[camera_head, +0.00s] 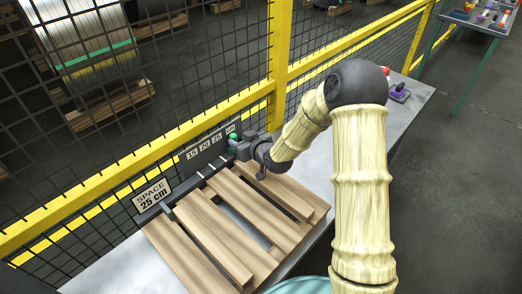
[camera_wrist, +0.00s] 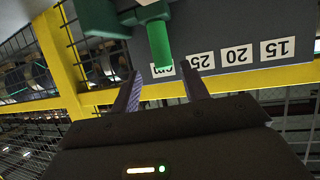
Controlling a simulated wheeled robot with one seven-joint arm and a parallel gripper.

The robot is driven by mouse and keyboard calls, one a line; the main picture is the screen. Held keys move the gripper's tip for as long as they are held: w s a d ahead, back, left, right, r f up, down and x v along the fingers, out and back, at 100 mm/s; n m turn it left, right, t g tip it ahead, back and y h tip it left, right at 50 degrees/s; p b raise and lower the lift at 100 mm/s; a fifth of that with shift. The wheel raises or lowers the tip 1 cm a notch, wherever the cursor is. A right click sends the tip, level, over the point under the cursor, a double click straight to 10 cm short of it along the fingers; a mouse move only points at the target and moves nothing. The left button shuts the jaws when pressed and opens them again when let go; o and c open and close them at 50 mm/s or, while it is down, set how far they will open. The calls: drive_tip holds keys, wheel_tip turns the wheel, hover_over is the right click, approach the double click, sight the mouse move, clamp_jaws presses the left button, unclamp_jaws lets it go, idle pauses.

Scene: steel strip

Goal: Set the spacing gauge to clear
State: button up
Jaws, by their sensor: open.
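The spacing gauge is a dark plate (camera_head: 208,148) on the far side of the bench, with white labels 15, 20, 25 and one more at the right end. In the wrist view the plate (camera_wrist: 225,30) appears upside down, and the last label (camera_wrist: 163,70) is partly hidden. A green handle (camera_wrist: 160,45) stands in front of that label; its green top (camera_head: 233,136) also shows in the head view. My gripper (camera_wrist: 158,84) is open, its fingers either side of the handle's line. I cannot tell whether they touch it. A sign (camera_head: 153,196) reads "SPACE 25 cm".
Wooden boards (camera_head: 205,235) lie spaced on the bench in front of the gauge. A yellow-framed mesh fence (camera_head: 120,180) runs behind it. A purple and red device (camera_head: 398,92) sits at the bench's far right end. Bare bench top (camera_head: 322,172) shows right of the boards.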

drive_tip(key=b+v, duration=0.1)
drive_tip(key=v, duration=1.2)
drive_tip(key=shift+s+r, duration=0.15)
drive_tip(key=shift+s, duration=0.2)
drive_tip(key=shift+d, duration=0.2)
drive_tip(key=s+d+r+m+g+h+p, duration=0.2)
drive_tip(key=s+d+m+g+h+p, duration=0.1)
drive_tip(key=s, duration=0.5)
drive_tip(key=s+d+r+m+g+h+p, duration=0.2)
drive_tip(key=s+d+m+g+h, duration=0.1)
drive_tip(key=s+d, duration=0.5)
drive_tip(key=s+g+h, duration=0.1)
drive_tip(key=g, duration=0.1)
drive_tip(key=shift+r+g+p, duration=0.2)
drive_tip(key=shift+g+p, duration=0.2)
drive_tip(key=shift+s+d, duration=0.1)
drive_tip(key=shift+s, duration=0.05)
idle(0.6)
